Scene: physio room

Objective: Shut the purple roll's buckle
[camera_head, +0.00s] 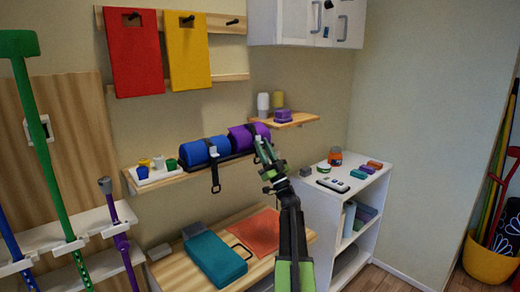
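The purple roll (240,136) lies on a wooden wall shelf, to the right of a blue roll (194,154). A dark strap runs over the purple roll near its right end. My gripper (261,148) is raised in front of the right end of the purple roll and covers part of it. The purple roll's buckle is too small and too covered to make out, and I cannot tell whether the gripper touches it. I cannot tell whether the fingers are open or shut. The blue roll has its own dark strap (215,178), whose end hangs below the shelf edge.
A white tray (157,178) with small cups stands left on the shelf (183,178). A smaller shelf (299,121) with bottles is at upper right. Below, a teal case (215,258) lies on a wooden top. A white cabinet (325,200) with small items stands right.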

